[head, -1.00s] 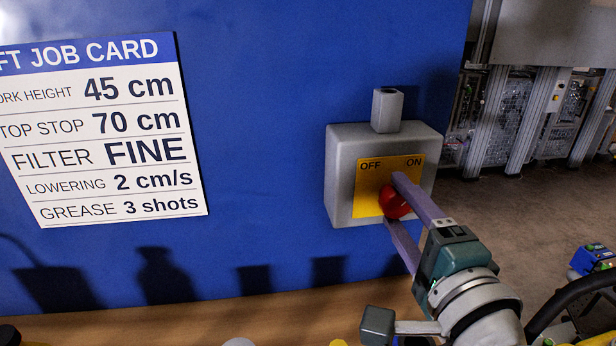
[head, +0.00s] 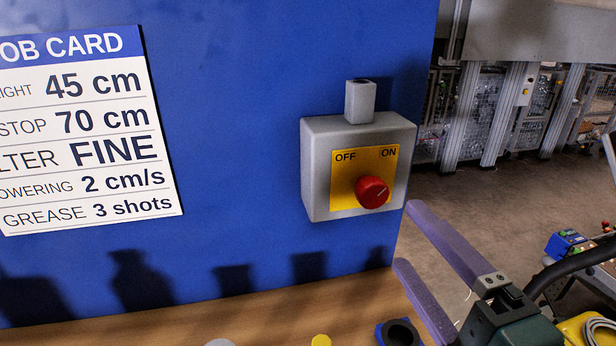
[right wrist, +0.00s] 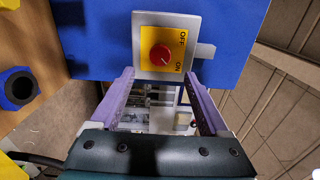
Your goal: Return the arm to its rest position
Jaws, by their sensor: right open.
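My right gripper (head: 425,240) is open and empty, with two purple fingers, to the lower right of the grey switch box (head: 312,170) in the head view. The box is on the blue panel and carries a yellow plate marked OFF and ON with a red knob (head: 371,191). The knob's pale mark points to the upper right, towards ON. In the right wrist view the open fingers (right wrist: 160,98) are apart from the red knob (right wrist: 160,56), which shows beyond them. My left gripper is out of view.
A job card (head: 85,130) is on the blue panel (head: 240,60) at the left. A wooden bench top (head: 270,318) runs below, with a blue and black ring-shaped part (head: 399,333) near its right end. Brown floor shows at the right.

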